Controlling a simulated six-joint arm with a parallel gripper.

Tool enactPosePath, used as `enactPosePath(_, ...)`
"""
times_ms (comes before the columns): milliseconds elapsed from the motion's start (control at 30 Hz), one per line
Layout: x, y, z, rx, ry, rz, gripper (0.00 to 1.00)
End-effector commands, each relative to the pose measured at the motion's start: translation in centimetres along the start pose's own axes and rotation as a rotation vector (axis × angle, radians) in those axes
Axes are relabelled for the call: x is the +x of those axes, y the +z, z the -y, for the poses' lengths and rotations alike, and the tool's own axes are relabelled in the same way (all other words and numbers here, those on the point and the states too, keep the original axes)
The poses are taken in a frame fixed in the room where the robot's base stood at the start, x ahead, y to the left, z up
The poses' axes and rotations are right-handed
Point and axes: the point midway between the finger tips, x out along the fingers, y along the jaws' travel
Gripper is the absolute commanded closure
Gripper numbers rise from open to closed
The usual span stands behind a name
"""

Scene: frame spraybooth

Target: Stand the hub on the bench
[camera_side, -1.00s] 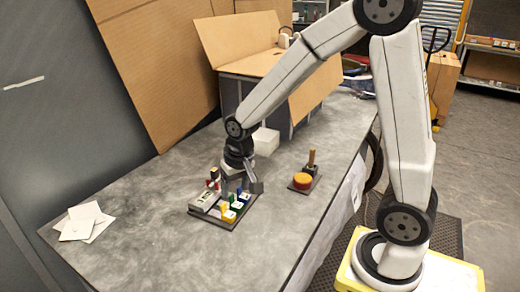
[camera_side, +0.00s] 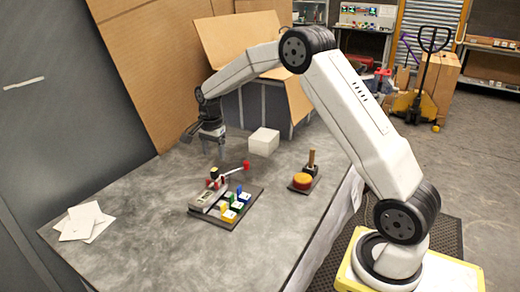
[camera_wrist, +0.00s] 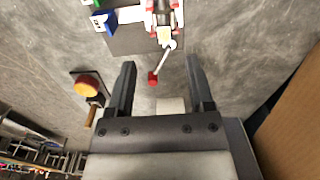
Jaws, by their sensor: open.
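No part is plainly marked as the hub, and I cannot tell which one it is. A dark tray (camera_side: 216,221) on the grey bench (camera_side: 150,225) holds a grey block (camera_side: 207,198) and several green, yellow and blue pieces. A white rod with a red end (camera_side: 246,165) slants out from a red-and-black part (camera_side: 214,177) at the tray's back; the red end also shows in the wrist view (camera_wrist: 153,78). My gripper (camera_side: 213,151) is open and empty, above the bench behind the tray. In the wrist view its fingers (camera_wrist: 160,88) stand either side of the red end's line, apart from it.
A white block (camera_side: 264,141) stands behind and right of my gripper. A round orange-red piece (camera_side: 302,181) and an upright wooden handle (camera_side: 312,159) are on a dark plate to the right. White sheets (camera_side: 84,221) lie front left. Cardboard (camera_side: 250,55) stands behind.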

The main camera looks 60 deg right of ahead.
Motion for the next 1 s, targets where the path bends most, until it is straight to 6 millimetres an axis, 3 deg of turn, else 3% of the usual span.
enactPosePath(200,0.3,-0.1,0.0,0.006,0.002,0.001,0.32)
enactPosePath(500,2.5,0.0,0.1,0.004,0.001,0.0,0.32)
enactPosePath(767,2.8,0.0,0.1,0.003,0.001,0.0,0.32)
enactPosePath(1000,4.9,0.0,0.4,0.003,0.002,0.001,0.32)
